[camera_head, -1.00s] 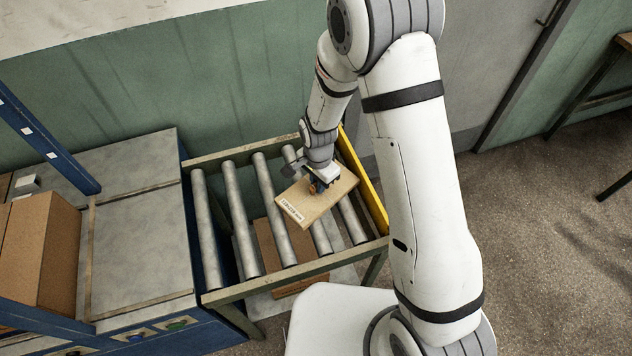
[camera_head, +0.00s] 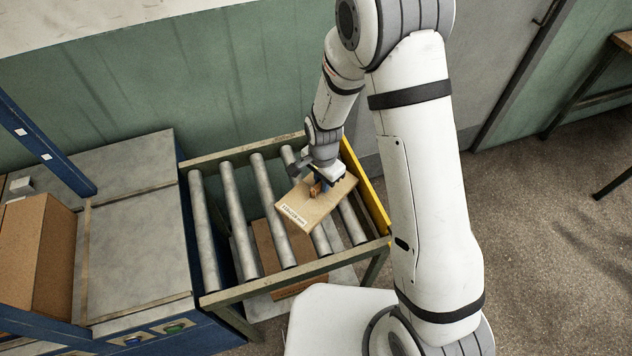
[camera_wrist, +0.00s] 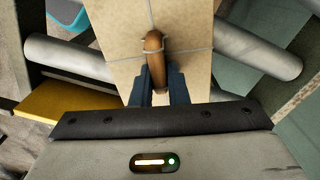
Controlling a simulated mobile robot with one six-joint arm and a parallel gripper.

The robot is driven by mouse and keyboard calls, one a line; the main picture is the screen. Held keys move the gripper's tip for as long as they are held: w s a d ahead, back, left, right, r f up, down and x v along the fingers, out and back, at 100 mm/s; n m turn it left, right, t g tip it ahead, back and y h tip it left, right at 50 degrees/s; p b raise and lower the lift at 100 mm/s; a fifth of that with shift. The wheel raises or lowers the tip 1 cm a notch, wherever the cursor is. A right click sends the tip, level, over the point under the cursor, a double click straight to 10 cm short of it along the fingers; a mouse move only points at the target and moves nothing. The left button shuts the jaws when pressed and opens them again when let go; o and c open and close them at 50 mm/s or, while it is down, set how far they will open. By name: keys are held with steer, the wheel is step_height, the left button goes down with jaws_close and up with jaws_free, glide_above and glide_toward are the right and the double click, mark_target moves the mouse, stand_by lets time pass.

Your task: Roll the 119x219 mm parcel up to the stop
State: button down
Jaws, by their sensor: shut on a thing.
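The parcel (camera_head: 302,208) is a flat tan cardboard box with a white label, lying askew across the rollers at the right end of the conveyor. In the wrist view the parcel (camera_wrist: 187,22) has string across it and a brown wooden toggle (camera_wrist: 155,58). My gripper (camera_head: 321,186) is above the parcel, shut on the toggle; its dark fingers (camera_wrist: 160,84) are on either side of it. The yellow stop (camera_head: 366,186) runs along the conveyor's right end. The parcel's right corner is close to it; I cannot tell whether they touch. The stop also shows in the wrist view (camera_wrist: 68,99).
Bare rollers (camera_head: 233,205) lie left of the parcel in a grey-green frame (camera_head: 270,281). A brown box (camera_head: 283,268) lies below the rollers. A grey-topped bench (camera_head: 135,240) with a large carton (camera_head: 36,250) stands at the left.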

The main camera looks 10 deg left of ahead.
steer(key=shift+d+f, duration=0.1)
steer(key=shift+d, duration=0.35)
steer(key=shift+w+d, duration=0.4)
steer(key=shift+w, duration=0.35)
steer(key=c, duration=1.8)
jaws_free()
steer(key=shift+o, duration=0.5)
steer(key=shift+w+d, duration=0.1)
steer(key=shift+d, duration=0.05)
steer(key=o, duration=0.3)
steer(key=shift+o, duration=0.2)
